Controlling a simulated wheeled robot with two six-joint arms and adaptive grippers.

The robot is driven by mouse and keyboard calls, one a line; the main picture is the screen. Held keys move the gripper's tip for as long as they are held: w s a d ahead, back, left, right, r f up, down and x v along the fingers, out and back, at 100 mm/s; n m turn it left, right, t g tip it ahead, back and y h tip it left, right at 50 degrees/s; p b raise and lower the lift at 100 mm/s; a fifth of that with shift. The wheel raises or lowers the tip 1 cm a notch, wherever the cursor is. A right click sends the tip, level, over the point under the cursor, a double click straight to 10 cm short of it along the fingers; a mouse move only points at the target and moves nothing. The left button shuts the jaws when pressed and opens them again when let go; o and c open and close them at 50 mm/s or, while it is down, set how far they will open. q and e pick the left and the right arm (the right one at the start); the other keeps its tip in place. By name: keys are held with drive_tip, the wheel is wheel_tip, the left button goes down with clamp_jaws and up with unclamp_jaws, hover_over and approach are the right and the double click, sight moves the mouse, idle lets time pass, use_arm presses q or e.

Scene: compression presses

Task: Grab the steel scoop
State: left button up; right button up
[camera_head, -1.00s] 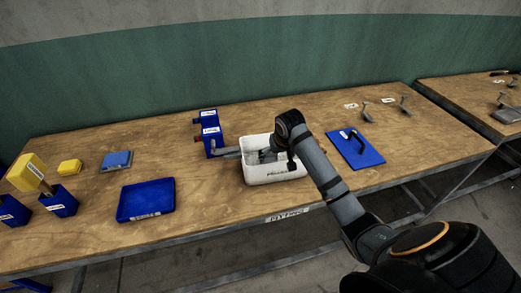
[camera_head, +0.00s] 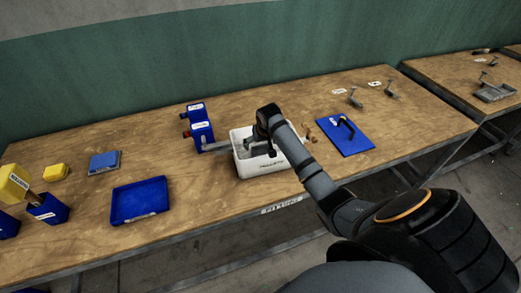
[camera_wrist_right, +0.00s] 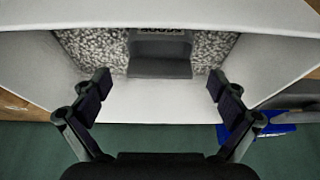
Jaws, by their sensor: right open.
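The grey steel scoop (camera_wrist_right: 160,55), with a dark label on its top edge, lies in a white bin of pale pellets in the right wrist view. The white bin (camera_head: 262,167) stands near the middle of the table in the head view. My right gripper (camera_wrist_right: 159,85) is open, with one finger on each side of the scoop's near end and nothing between the tips. In the head view my right gripper (camera_head: 264,146) is over the bin, and its tips are partly hidden. Whether the fingers touch the scoop I cannot tell. My left gripper is not in view.
A blue block unit (camera_head: 199,132) stands left of the bin, with a grey bar between them. A blue mat (camera_head: 357,144) with a black-handled tool lies to the right. A blue tray (camera_head: 139,201) lies to the left. Bare tabletop separates the tray and bin.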

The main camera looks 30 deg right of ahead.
drive_tip(key=shift+w+f, duration=0.2)
drive_tip(key=shift+f, duration=0.4)
drive_tip(key=shift+w+f, duration=0.2)
drive_tip(key=shift+f, duration=0.1)
drive_tip(key=shift+w+d+f, duration=0.1)
drive_tip(key=shift+f, duration=0.1)
drive_tip(key=shift+r, duration=0.1)
drive_tip(key=c, duration=1.5)
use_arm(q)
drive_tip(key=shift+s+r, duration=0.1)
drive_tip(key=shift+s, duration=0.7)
use_arm(e)
drive_tip(key=shift+o, duration=0.2)
